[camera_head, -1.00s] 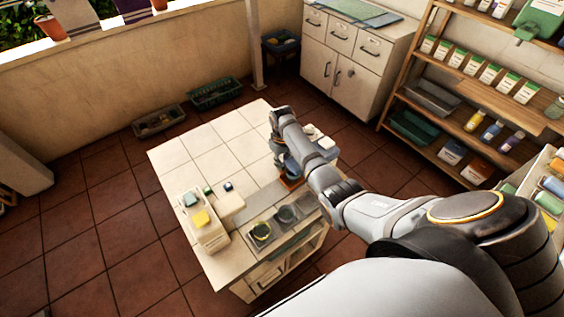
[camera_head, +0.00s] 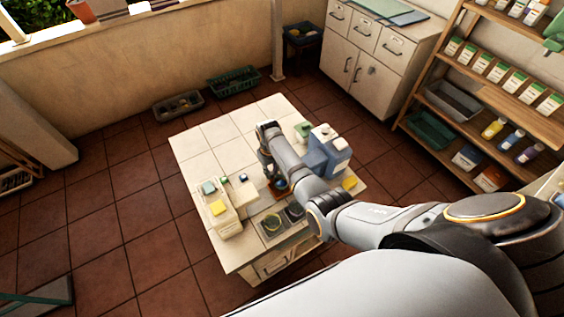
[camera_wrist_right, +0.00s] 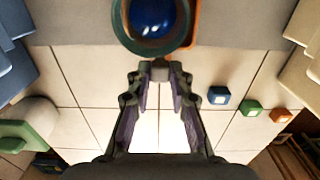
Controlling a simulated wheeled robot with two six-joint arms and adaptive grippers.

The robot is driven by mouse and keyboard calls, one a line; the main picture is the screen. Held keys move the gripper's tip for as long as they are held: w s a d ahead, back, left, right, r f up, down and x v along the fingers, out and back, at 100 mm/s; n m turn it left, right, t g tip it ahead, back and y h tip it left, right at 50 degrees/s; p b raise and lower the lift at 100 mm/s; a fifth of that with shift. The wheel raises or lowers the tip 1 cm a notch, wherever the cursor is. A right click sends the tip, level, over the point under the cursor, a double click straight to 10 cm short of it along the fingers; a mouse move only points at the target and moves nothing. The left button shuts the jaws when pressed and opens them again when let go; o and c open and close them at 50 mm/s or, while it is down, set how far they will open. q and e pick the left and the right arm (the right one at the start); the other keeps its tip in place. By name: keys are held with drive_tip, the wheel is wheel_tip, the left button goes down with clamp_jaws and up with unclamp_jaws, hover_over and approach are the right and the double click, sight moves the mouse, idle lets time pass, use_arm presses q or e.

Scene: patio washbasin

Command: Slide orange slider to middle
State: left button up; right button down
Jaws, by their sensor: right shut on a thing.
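An orange base, taken as the orange slider (camera_wrist_right: 194,25), shows beside and beneath a round dark green bowl (camera_wrist_right: 182,42) with a blue ball (camera_wrist_right: 152,16) in it. My right gripper (camera_wrist_right: 160,68) points at the bowl's near side. Its fingertips are together on a small grey piece at the rim; whether that piece belongs to the bowl or the base I cannot tell. In the head view my right gripper (camera_head: 268,165) reaches down to the table. My left gripper is not in view.
A pale box (camera_head: 228,226) stands left of the slider, a blue-white container (camera_head: 328,155) to the right. The tiled middle is largely clear.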

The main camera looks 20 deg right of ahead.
drive_tip(key=c, duration=1.2)
unclamp_jaws()
drive_tip(key=shift+r, duration=0.3)
wheel_tip(320, 180, up, 12)
drive_tip(key=shift+f, duration=0.25)
drive_tip(key=shift+f, duration=0.1)
